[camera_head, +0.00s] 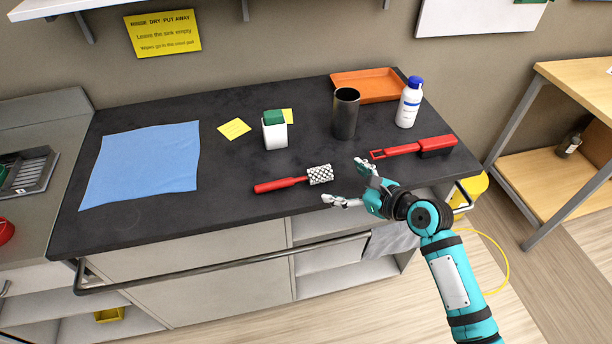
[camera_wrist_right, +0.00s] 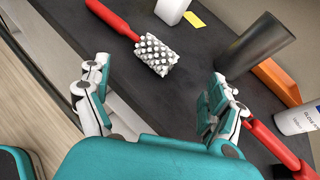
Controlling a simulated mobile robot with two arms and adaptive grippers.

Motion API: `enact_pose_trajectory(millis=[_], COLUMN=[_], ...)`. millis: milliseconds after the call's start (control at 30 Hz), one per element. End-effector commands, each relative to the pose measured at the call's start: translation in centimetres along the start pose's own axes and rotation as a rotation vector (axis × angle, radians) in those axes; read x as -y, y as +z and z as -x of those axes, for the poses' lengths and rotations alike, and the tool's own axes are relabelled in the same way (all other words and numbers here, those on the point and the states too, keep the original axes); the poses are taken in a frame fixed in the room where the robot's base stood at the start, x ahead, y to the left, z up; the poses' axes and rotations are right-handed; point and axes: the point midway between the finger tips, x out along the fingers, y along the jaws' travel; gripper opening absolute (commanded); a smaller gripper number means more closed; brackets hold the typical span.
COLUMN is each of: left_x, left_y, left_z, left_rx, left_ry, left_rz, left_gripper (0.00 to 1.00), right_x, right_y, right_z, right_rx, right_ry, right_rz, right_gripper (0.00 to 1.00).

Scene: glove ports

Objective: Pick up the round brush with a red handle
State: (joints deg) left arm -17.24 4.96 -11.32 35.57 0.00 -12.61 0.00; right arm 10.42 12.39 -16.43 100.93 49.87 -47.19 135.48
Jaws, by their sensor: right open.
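The round brush (camera_head: 296,179) lies on the dark counter near its front edge. Its red handle points left and its white bristled head is on the right. In the right wrist view the round brush (camera_wrist_right: 157,56) lies beyond the fingers, with part of its handle cut off at the top edge. My right gripper (camera_head: 343,181) is open and empty, just right of the bristled head and apart from it. In the wrist view the right gripper (camera_wrist_right: 160,105) shows its two fingers spread wide. My left gripper is not in view.
A red flat brush (camera_head: 417,148) lies right of my right gripper. A dark metal cup (camera_head: 345,115), a white bottle (camera_head: 409,105), an orange tray (camera_head: 370,85) and a white-green container (camera_head: 275,131) stand behind. A blue cloth (camera_head: 143,163) lies left. A rail (camera_head: 220,263) runs along the counter front.

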Motion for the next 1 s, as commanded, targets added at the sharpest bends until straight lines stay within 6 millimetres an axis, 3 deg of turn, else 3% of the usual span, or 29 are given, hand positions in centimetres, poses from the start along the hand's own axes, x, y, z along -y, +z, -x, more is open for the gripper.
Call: enact_pose_trajectory(millis=[100, 367, 633, 933, 1000], left_x=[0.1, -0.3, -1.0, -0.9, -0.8], left_y=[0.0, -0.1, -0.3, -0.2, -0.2], left_z=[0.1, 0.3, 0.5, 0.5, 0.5], left_rx=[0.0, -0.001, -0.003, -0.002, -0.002], left_ry=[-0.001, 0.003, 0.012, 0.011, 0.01], left_rz=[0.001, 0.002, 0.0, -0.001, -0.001], left_gripper=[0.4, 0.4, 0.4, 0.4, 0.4], right_x=[0.0, -0.1, -0.5, -0.5, -0.5], right_y=[0.0, 0.1, 0.0, 0.0, 0.0], right_z=[-1.9, -3.7, -7.5, -8.1, -8.1], right_rx=[0.0, -0.001, -0.001, 0.0, -0.001], right_ry=[0.001, 0.001, 0.001, -0.001, -0.001], right_rz=[0.0, 0.002, 0.001, 0.002, 0.002], right_gripper=[0.93, 0.93, 0.93, 0.93, 0.86])
